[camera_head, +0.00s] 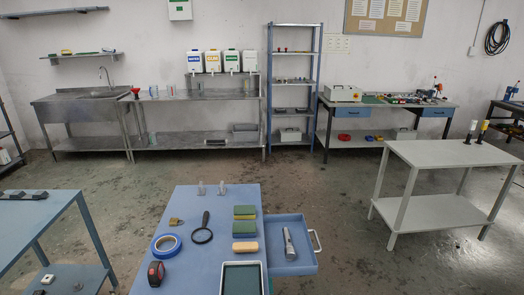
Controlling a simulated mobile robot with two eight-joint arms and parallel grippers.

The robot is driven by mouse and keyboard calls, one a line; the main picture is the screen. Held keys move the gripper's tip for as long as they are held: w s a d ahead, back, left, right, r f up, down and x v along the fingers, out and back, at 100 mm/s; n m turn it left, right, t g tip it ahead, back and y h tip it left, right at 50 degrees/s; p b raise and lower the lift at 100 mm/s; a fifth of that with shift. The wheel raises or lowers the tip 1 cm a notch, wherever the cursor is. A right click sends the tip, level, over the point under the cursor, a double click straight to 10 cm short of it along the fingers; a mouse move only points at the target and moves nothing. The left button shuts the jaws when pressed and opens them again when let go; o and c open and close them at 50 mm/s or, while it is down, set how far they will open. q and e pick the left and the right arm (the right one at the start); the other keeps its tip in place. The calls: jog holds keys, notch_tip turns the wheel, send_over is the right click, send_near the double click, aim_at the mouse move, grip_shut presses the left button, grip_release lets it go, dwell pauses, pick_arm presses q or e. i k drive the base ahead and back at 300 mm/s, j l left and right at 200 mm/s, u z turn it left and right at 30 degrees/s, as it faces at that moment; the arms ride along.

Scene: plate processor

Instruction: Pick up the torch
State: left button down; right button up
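The torch (289,243) is a small grey cylinder with a wider end near the top. It lies lengthwise in the open blue drawer (302,262) on the right side of a blue cabinet (182,220). The drawer is pulled out to the right and shows a pale handle (316,241) at its outer side. Nothing touches the torch except the drawer floor. Neither of my grippers is in view.
The cabinet top holds a magnifying glass (202,232), blue tape (166,246), a tape measure (156,273), sponges (244,220), an orange block (245,247) and a tray (241,263). A grey table (455,152) stands right, with open floor between. A blue table (25,222) is left.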

aim_at(290, 253)
jog(key=l+u, duration=0.15)
jog(key=l, duration=0.6)
jog(key=l+u, duration=0.2)
jog(key=l, duration=0.55)
jog(key=k+l+u, duration=0.15)
jog(key=l, duration=0.6)
jog(key=i+l, duration=0.15)
jog(key=i, duration=0.3)
jog(key=i+l+u, duration=0.2)
jog(key=i+u, duration=0.2)
jog(key=i+l+u, duration=0.4)
jog(key=u, duration=0.95)
